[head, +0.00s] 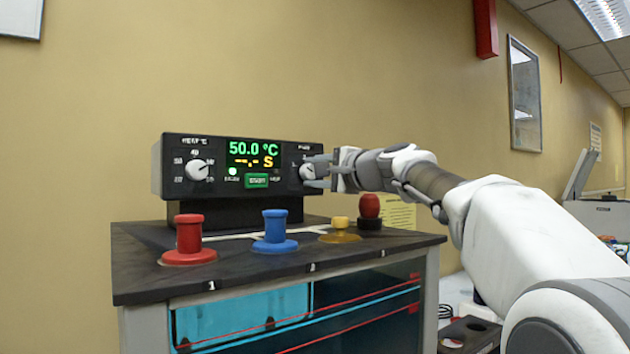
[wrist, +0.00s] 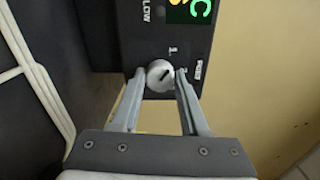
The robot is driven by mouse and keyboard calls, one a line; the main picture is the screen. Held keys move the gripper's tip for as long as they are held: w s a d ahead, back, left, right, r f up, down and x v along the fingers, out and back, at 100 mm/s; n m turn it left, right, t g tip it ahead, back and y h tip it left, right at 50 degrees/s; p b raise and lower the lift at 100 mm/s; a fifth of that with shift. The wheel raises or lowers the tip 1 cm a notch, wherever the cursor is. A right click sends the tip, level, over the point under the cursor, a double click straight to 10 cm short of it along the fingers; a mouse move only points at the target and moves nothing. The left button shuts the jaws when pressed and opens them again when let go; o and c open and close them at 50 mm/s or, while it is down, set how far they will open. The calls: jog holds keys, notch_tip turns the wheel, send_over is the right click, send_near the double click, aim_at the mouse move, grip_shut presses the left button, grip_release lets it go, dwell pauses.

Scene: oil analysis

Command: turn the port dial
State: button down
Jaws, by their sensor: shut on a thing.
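The port dial (head: 307,172) is a round whitish knob at the right end of the black control box (head: 170,165). In the wrist view the dial (wrist: 159,75) has a dark pointer mark that slants, with small numbers and the label "PORT" beside it. My gripper (head: 318,172) reaches in from the right, with its fingertips at the dial. In the wrist view my gripper's two fingers (wrist: 160,80) are on either side of the dial, shut on it. Part of the dial is hidden by the fingers in the head view.
A left dial (head: 197,170) and a display reading 50.0 °C (head: 253,153) are on the same box. A red spool (head: 189,240), a blue spool (head: 274,232), a yellow piece (head: 340,230) and a red-topped piece (head: 369,208) stand on the dark benchtop (head: 140,280) in front.

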jog(key=shift+n, duration=0.6)
jog(key=shift+c, duration=2.1)
grip_release()
jog(key=shift+b, duration=0.3)
jog(key=b+v, duration=0.3)
jog(key=v, duration=1.4)
jog(key=shift+s+d, duration=0.15)
jog(key=shift+d, duration=0.05)
